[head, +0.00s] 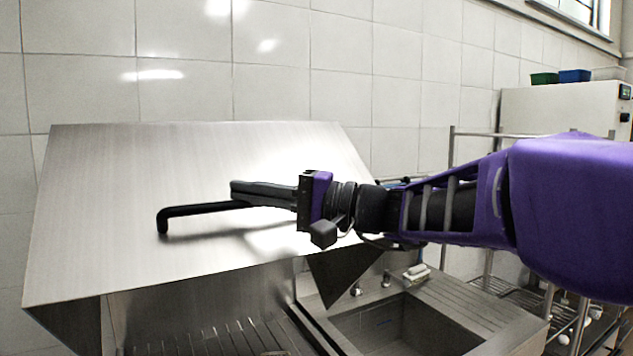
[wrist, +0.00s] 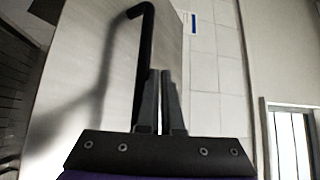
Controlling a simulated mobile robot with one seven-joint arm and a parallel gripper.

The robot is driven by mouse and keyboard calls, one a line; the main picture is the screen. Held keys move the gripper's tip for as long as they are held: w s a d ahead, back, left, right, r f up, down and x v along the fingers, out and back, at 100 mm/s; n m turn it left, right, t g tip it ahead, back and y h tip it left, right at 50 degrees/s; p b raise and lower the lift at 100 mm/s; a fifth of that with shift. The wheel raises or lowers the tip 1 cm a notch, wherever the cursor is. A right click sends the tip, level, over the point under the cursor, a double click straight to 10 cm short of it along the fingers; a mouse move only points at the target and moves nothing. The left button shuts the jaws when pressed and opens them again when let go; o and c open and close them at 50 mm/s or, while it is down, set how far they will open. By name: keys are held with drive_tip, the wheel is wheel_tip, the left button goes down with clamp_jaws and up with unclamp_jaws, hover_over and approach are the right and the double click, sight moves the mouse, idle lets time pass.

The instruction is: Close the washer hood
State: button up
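The steel washer hood (head: 110,200) stands raised over the washer, its broad face sloping toward me. A black bar handle (head: 185,211) is fixed across that face. In the wrist view the handle (wrist: 148,40) runs along the left side of the fingers and partly behind the left one. My gripper (head: 236,190) reaches in from the right, close to the handle's right part. In the wrist view the fingers of my gripper (wrist: 160,80) are nearly together, with only a thin gap and nothing visible between them. I cannot tell whether the left finger touches the handle.
A slatted rack surface (head: 215,338) lies under the hood. A steel sink (head: 400,325) with a drainboard is to the right. A metal rack (head: 490,270) and a white cabinet (head: 550,115) stand farther right. A tiled wall (head: 330,60) is behind the hood.

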drive_tip(key=shift+w+d+f+t, duration=0.15)
drive_tip(key=shift+d+f+t, duration=0.25)
drive_tip(key=shift+d, duration=0.3)
drive_tip(key=shift+w+d+f+b, duration=0.1)
drive_tip(key=shift+w+d+b, duration=0.1)
drive_tip(key=shift+d+b, duration=0.35)
drive_tip(key=shift+s+d+g, duration=0.3)
drive_tip(key=shift+s+d, duration=0.05)
drive_tip(key=shift+d, duration=0.25)
drive_tip(key=r+b+v, duration=0.1)
drive_tip(key=b+v, duration=0.3)
drive_tip(key=v, duration=1.1)
drive_tip(key=shift+s+d+f, duration=0.2)
drive_tip(key=shift+d+f, duration=0.05)
drive_tip(key=shift+d, duration=0.05)
drive_tip(key=shift+d, duration=0.15)
